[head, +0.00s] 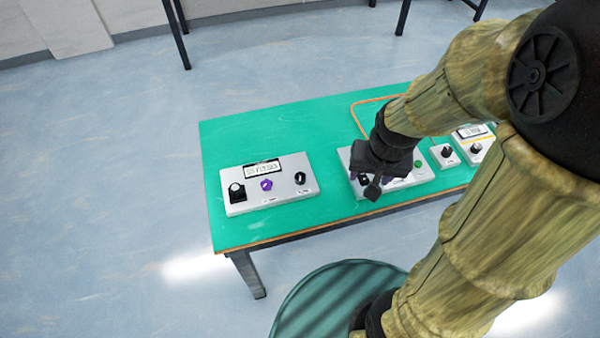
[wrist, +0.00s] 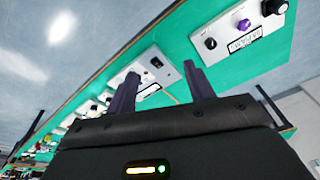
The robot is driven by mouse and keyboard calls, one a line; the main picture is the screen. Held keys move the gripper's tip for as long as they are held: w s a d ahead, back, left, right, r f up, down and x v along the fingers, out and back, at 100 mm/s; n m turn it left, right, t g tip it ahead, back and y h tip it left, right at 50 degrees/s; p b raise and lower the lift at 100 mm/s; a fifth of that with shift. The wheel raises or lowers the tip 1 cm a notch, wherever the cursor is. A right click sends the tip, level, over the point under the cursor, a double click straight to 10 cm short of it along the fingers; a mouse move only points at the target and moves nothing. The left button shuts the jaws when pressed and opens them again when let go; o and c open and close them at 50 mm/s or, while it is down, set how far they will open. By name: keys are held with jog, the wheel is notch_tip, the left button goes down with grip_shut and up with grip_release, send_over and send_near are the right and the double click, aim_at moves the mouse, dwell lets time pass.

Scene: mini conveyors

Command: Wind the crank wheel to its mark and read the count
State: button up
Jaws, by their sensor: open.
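I cannot make out a crank wheel for certain in either view. A grey control box (head: 268,205) stands at the left of the green table, with a small display (head: 263,169), a purple knob (head: 266,184) and two black knobs; it also shows in the wrist view (wrist: 240,28). A second box (head: 345,155) is partly hidden behind my gripper (head: 370,186), and a green button (head: 418,163) shows on it. My gripper is above that second box. In the wrist view its two fingers (wrist: 162,72) are apart with nothing held between them.
The green table (head: 235,135) is bare behind the left box and between the boxes. A small box with a black knob (head: 446,152) and another box with a display (head: 472,131) stand at the right. An orange cable (head: 352,108) runs along the tabletop behind my gripper.

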jog(key=w+a+f+m+g+p, duration=0.25)
jog(key=w+a+m, duration=0.35)
jog(key=w+m, duration=0.55)
jog(key=m+p, duration=0.1)
jog(key=m, duration=1.2)
send_over(300, 175)
jog(key=shift+s+f, duration=0.1)
jog(key=shift+f, duration=2.65)
jog(key=shift+f, duration=0.1)
notch_tip(300, 175, down, 17)
jog(key=p, duration=0.2)
jog(key=shift+f+p, duration=0.1)
jog(key=shift+p, duration=0.25)
jog(key=c, duration=1)
